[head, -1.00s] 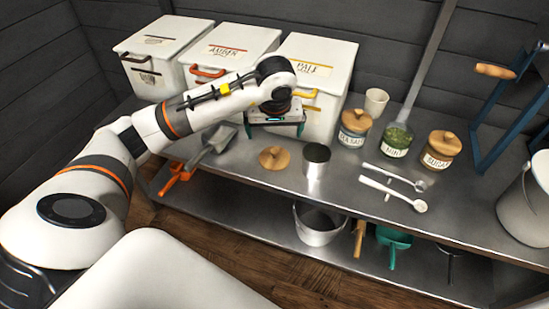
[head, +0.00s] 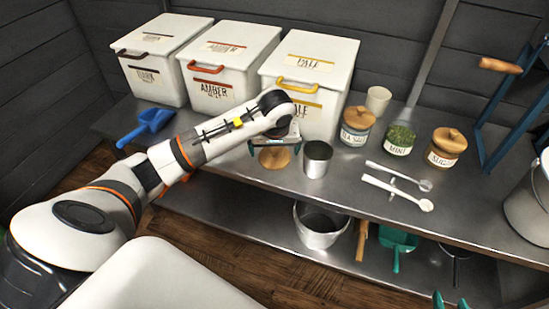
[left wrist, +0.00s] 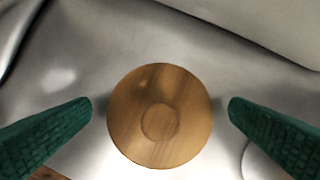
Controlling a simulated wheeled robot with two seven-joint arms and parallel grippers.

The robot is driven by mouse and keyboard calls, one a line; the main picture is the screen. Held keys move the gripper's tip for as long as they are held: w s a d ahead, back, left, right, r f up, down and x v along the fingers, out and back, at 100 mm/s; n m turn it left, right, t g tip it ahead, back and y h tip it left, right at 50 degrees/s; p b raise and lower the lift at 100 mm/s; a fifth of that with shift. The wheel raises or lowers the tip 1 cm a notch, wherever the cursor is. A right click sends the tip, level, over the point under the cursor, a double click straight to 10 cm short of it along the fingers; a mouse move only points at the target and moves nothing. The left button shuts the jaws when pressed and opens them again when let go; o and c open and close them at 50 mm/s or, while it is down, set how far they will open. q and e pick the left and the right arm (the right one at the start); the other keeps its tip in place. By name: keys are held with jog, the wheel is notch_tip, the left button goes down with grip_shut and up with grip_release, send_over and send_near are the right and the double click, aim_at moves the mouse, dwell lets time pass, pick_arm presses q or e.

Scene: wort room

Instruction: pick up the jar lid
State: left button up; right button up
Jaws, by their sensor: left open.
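The jar lid (head: 275,160) is a round wooden disc with a small knob, lying flat on the steel bench. In the left wrist view the lid (left wrist: 160,115) is centred between the two green fingers. My left gripper (head: 274,147) is over it, and the left wrist view shows its fingers (left wrist: 160,108) open, with a gap on each side of the lid. The lid's far part is hidden by the gripper in the head view. Two teal fingertips of my right gripper (head: 450,301) show apart at the bottom edge, with nothing visible between them.
An open metal canister (head: 317,160) stands close to the lid's right. Three white bins (head: 310,85) line the back. Lidded jars (head: 356,127), an open mint jar (head: 398,140) and white spoons (head: 398,193) are further right. A blue scoop (head: 148,125) lies left.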

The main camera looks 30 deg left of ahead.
pick_arm(q)
jog(key=shift+f, duration=0.25)
pick_arm(e)
jog(key=shift+w+a+r, duration=0.1)
jog(key=shift+w+r, duration=0.1)
jog(key=shift+r, duration=0.1)
pick_arm(q)
jog(key=shift+c, duration=0.2)
jog(key=c, duration=1)
jog(key=shift+o, duration=0.2)
jog(key=shift+r, duration=0.1)
